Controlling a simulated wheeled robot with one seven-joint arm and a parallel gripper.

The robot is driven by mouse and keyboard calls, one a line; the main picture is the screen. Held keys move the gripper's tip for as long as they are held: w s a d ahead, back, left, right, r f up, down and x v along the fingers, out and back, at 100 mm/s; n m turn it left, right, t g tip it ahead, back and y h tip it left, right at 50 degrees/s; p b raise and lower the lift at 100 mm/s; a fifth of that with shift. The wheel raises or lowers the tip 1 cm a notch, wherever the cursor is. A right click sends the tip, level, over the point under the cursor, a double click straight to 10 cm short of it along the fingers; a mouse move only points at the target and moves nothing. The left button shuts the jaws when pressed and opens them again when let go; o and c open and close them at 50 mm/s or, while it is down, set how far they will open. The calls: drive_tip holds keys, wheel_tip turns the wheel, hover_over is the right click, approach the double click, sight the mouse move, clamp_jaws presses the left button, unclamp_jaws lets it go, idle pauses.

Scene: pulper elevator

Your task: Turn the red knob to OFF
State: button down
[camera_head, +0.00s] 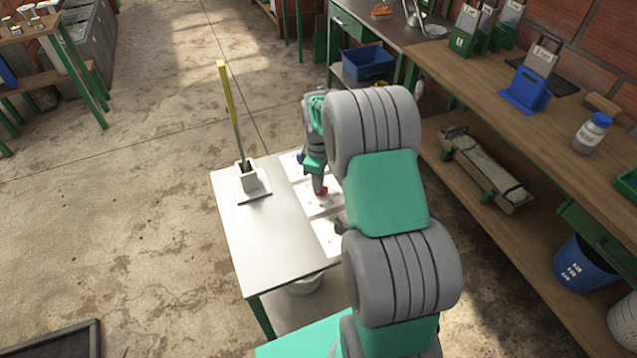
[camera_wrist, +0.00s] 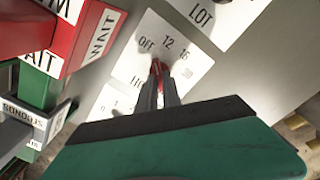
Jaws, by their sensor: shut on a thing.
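The red knob (camera_head: 321,191) sits on the middle white plate (camera_head: 312,204) on the small white table. In the wrist view the red knob (camera_wrist: 157,66) shows between the fingertips of my gripper (camera_wrist: 160,76), which is shut on it. The white plate (camera_wrist: 135,65) there carries the marks OFF, T2 and what looks like 18 around the knob. OFF is at the upper left of the knob. The fingers hide most of the knob, so I cannot tell exactly where it points. In the head view my gripper (camera_head: 319,186) points down at the knob.
A yellow-handled lever (camera_head: 226,90) stands upright in a grey base on the table's left. A blue knob (camera_head: 299,157) is on the plate behind. Red and green holders marked WAIT (camera_wrist: 95,40) are close at left in the wrist view. A wooden bench (camera_head: 470,75) runs along the right.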

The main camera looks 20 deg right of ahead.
drive_tip(key=shift+n, duration=1.1)
drive_tip(key=c, duration=1.5)
unclamp_jaws()
wheel_tip(320, 180, up, 8)
drive_tip(key=shift+f+b, duration=0.1)
drive_tip(key=shift+b, duration=0.3)
